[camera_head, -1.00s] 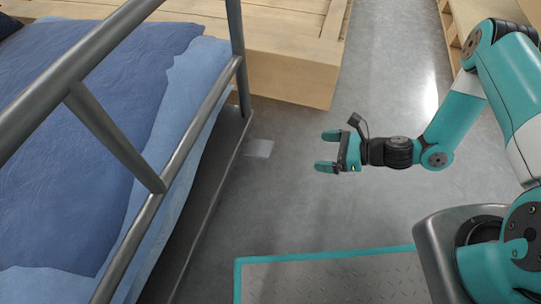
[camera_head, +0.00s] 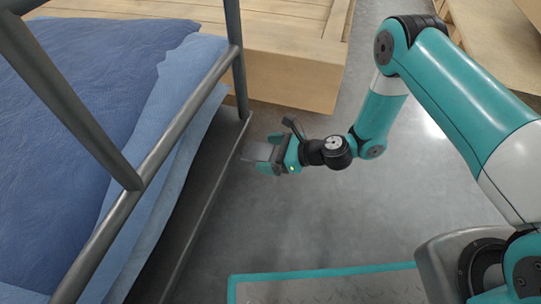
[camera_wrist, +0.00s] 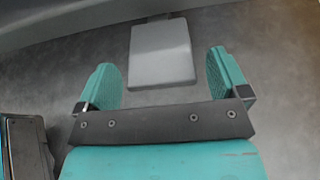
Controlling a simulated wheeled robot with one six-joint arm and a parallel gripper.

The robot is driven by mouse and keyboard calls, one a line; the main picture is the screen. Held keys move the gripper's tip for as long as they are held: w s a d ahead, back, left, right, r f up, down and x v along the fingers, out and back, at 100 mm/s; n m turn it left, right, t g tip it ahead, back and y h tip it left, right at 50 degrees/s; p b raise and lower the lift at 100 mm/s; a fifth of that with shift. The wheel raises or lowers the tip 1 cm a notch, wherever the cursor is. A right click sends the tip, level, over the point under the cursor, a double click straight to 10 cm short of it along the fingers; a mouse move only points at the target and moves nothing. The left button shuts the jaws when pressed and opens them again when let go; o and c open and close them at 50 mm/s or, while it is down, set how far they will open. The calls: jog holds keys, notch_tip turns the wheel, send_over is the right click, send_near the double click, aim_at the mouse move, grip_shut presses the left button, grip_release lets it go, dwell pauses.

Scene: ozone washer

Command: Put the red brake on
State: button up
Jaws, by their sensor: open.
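No red brake shows in either view. A flat grey pedal-like plate (camera_head: 257,152) sticks out from the lower side of the bed frame, low over the floor. It also shows in the wrist view (camera_wrist: 161,52), at the top centre. My gripper (camera_head: 266,154) is open and points left at the plate in the head view. In the wrist view its teal fingers (camera_wrist: 162,66) stand apart on both sides of the plate's near part, with gaps on each side. I cannot tell whether the plate is at finger height. Nothing is held.
The wheeled bed's grey metal rail (camera_head: 160,150) and dark lower edge (camera_head: 200,210) run along the left, with blue bedding (camera_head: 90,80) behind. A wooden pallet or crate (camera_head: 290,75) stands at the back. The grey floor (camera_head: 330,215) is clear.

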jog(key=c, duration=1.3)
jog(key=shift+a+r+p, duration=0.1)
jog(key=shift+r+p, duration=0.4)
jog(key=shift+p, duration=0.45)
jog(key=shift+r+h+p, duration=0.1)
jog(key=shift+h+p, duration=0.3)
jog(key=shift+p, duration=0.25)
jog(key=shift+a, duration=0.1)
jog(key=o, duration=1.3)
